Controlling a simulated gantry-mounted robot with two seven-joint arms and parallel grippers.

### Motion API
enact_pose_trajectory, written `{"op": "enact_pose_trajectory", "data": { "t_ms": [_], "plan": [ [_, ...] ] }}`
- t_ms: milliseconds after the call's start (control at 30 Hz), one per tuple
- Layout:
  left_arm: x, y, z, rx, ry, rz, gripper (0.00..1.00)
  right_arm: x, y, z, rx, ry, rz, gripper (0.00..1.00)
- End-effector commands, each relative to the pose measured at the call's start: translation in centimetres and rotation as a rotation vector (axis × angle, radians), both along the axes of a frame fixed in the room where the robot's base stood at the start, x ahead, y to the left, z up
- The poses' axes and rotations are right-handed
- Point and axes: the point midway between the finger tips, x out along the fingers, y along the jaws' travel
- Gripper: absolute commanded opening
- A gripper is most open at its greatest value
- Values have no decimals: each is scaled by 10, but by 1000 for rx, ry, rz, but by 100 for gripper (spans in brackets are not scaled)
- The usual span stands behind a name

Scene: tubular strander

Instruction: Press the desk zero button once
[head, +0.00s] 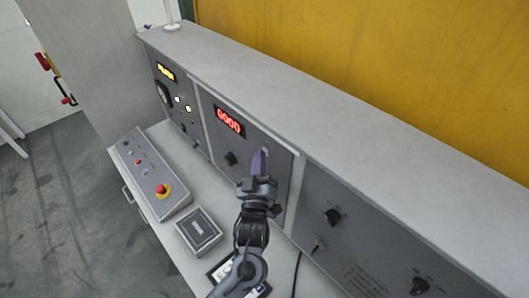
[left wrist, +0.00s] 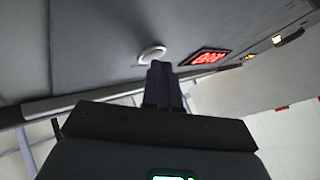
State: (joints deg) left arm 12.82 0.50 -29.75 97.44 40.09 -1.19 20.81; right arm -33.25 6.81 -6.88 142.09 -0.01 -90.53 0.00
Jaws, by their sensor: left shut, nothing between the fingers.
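A white round button (left wrist: 152,54) sits on the grey panel in the left wrist view, just past the tip of my left gripper (left wrist: 160,66). Whether the tip touches it or stops short, I cannot tell. In the head view my left gripper (head: 260,160) is shut and empty, its fingers pointing at the middle panel of the desk. The button is mostly hidden there behind the fingertips. A red display (head: 229,121) reading 0000 is on the same panel, up and left of the fingers; it also shows in the left wrist view (left wrist: 208,57). My right gripper is not in view.
A black knob (head: 231,158) is left of my fingers. A sloped control box (head: 150,175) with a red mushroom button (head: 161,190) and a small grey box (head: 199,231) stand on the desk. A panel with black knobs (head: 332,217) is at the right.

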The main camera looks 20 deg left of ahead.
Motion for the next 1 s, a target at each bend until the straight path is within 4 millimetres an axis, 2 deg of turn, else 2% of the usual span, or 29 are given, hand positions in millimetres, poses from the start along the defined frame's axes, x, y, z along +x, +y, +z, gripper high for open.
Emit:
{"op": "enact_pose_trajectory", "data": {
  "t_ms": [400, 833, 1000],
  "plan": [
    [-12, 8, 0, 0, 2, 0, 0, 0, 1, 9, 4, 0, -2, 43],
    [-15, 9, 0, 0, 1, 0, 0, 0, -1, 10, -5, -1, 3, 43],
    [-25, 16, 1, 1, 3, 1, 0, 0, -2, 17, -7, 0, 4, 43]
  ]
}}
